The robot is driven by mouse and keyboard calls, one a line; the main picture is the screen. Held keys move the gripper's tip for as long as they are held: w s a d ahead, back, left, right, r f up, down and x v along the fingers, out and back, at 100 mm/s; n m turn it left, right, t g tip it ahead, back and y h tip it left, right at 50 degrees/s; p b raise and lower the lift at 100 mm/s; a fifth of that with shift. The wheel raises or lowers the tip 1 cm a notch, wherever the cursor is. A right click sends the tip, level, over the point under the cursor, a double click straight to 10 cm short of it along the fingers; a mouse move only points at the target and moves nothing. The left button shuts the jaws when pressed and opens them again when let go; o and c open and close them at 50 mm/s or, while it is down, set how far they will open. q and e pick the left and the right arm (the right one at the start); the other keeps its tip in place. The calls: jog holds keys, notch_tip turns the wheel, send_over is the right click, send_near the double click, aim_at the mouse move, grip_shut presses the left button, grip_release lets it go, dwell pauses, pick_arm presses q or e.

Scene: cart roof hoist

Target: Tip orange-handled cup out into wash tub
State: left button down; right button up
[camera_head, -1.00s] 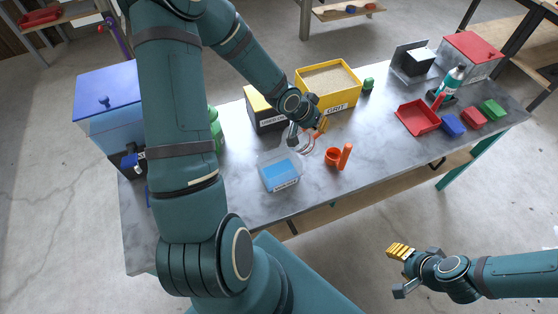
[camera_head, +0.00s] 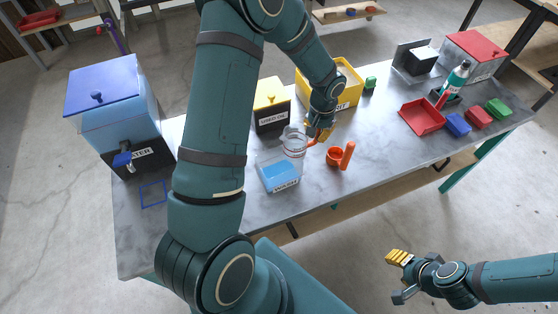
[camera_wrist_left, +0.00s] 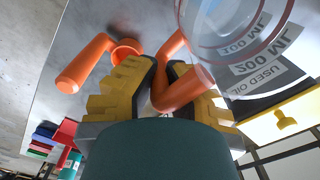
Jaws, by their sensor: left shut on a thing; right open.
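The clear cup (camera_head: 294,141) has an orange handle (camera_wrist_left: 178,88) and measure marks. My left gripper (camera_head: 319,131) is shut on that handle, with its yellow fingers on both sides of it in the left wrist view. The cup is beside the far edge of the wash tub (camera_head: 264,183), a clear box of blue liquid with a white label. It looks roughly upright; I cannot tell what is in it or its exact height. My right gripper (camera_head: 399,276) is open and empty at the lower right, away from the bench.
A small orange cup with an upright handle (camera_head: 346,156) stands right of the tub. A yellow used-oil box (camera_head: 270,118) and a yellow grit bin (camera_head: 352,93) stand behind. A blue-lidded water tank (camera_head: 122,125) is at left. The red tray (camera_head: 421,117) is at right.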

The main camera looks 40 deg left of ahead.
pick_arm(q)
jog(key=shift+s+r, duration=0.1)
jog(key=shift+r+p, duration=0.8)
jog(key=shift+r, duration=0.75)
jog(key=shift+f, duration=0.1)
